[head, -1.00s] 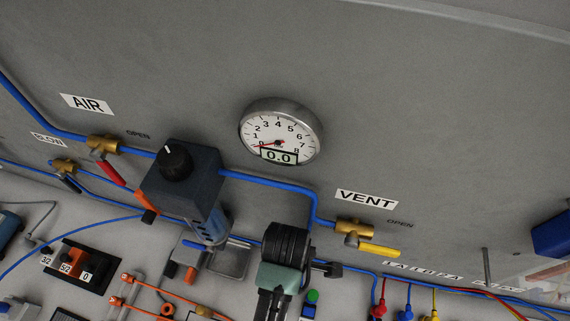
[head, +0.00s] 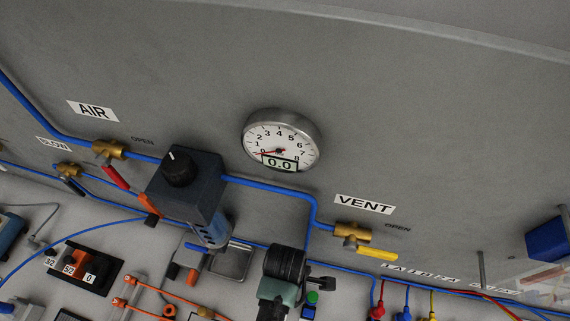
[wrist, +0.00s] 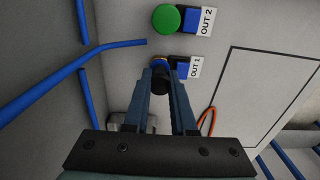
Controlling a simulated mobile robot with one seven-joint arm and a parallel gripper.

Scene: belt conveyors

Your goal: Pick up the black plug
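A short dark round piece, which looks like the black plug (wrist: 160,80), sits at the blue OUT 1 fitting (wrist: 181,66) in the wrist view. A thin orange-gold ring shows at its far end. My gripper (wrist: 160,86) has its two long blue-grey fingers on either side of the plug, with the tips close to it. I cannot tell whether the fingers press on it. In the head view my wrist (head: 280,285) shows at the bottom, and the fingertips and plug are not visible there.
A green round cap (wrist: 167,18) sits on the OUT 2 fitting, just above OUT 1. Blue tubes (wrist: 100,52) run at the left, one ending near the plug. An orange tube (wrist: 208,120) is at right. The gauge (head: 281,140) and yellow-handled VENT valve (head: 353,233) are on the back wall.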

